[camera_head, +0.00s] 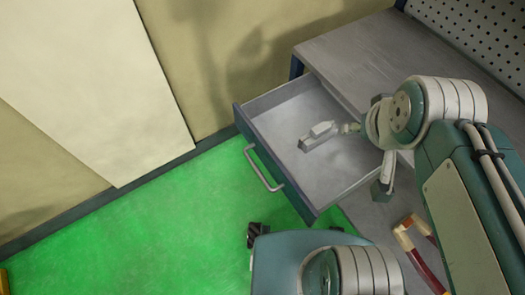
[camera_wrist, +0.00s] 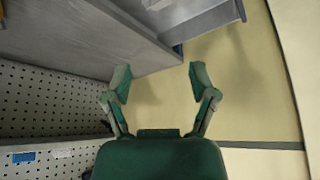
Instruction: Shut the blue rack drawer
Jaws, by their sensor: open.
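The blue rack drawer is pulled out, its blue front (camera_head: 250,133) and bar handle (camera_head: 262,168) facing lower left in the head view. Its grey floor (camera_head: 292,112) is exposed. My arm reaches in from the right, its end over the drawer's right side in the picture. My gripper (camera_wrist: 158,82) is open and empty in the wrist view, its two green fingers spread apart. A small pale grey piece (camera_head: 320,136) shows over the drawer floor; I cannot tell whether it lies inside or belongs to my gripper. No contact between gripper and drawer can be made out.
The grey worktop (camera_head: 345,48) stands above the drawer, with a pegboard (camera_head: 480,30) behind it, also at left in the wrist view (camera_wrist: 50,100). A beige wall (camera_head: 185,60) is behind. The green floor (camera_head: 190,215) before the handle is mostly clear. A red-handled tool (camera_head: 425,262) lies at lower right.

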